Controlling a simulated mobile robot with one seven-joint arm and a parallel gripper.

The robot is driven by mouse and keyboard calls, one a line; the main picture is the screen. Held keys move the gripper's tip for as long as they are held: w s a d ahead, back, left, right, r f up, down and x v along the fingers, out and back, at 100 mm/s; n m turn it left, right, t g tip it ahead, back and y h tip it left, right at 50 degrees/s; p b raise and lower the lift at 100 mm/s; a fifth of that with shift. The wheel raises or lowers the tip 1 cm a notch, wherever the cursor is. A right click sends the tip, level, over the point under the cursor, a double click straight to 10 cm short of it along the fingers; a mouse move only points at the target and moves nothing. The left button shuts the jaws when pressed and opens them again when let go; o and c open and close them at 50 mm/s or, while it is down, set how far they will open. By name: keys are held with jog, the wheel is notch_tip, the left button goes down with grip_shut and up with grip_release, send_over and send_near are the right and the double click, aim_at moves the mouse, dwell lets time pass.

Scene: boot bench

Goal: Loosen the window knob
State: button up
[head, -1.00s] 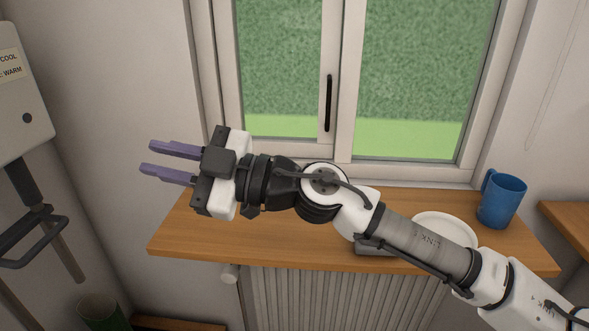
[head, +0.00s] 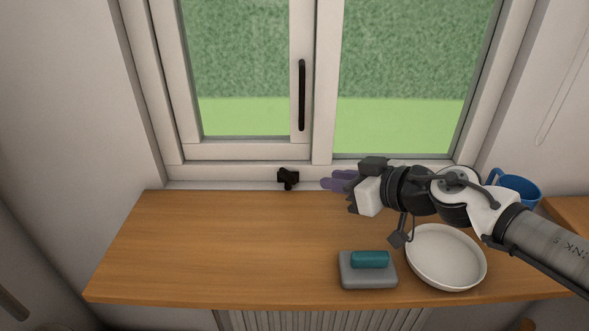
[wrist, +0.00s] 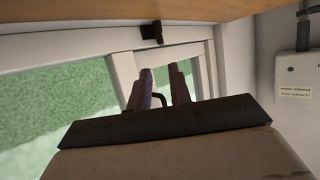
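The small black window knob (head: 288,178) sits at the bottom of the white window frame, just above the back edge of the wooden shelf. It also shows in the wrist view (wrist: 152,32), near the shelf edge and beyond the fingertips. My gripper (head: 328,183) is to the right of the knob, its purple fingers pointing left at it, with a gap between. In the wrist view the two fingers (wrist: 160,75) stand apart with nothing held between them, so it is open. The window's long black handle (head: 302,95) is upright on the sash above the knob.
On the wooden shelf (head: 200,240) are a grey dish (head: 367,278) holding a teal block (head: 370,259), a white bowl (head: 446,257) and a blue mug (head: 516,187) at the right, partly behind my arm. The shelf's left half is clear. A radiator (head: 320,320) stands below.

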aim_at(290, 173)
jog(key=p+x, duration=0.1)
jog(key=x, duration=1.1)
jog(key=shift+w+a, duration=0.1)
jog(key=shift+a, duration=0.05)
jog(key=shift+c, duration=0.3)
jog(key=shift+r+p, duration=0.1)
jog(key=shift+p, duration=0.2)
grip_shut()
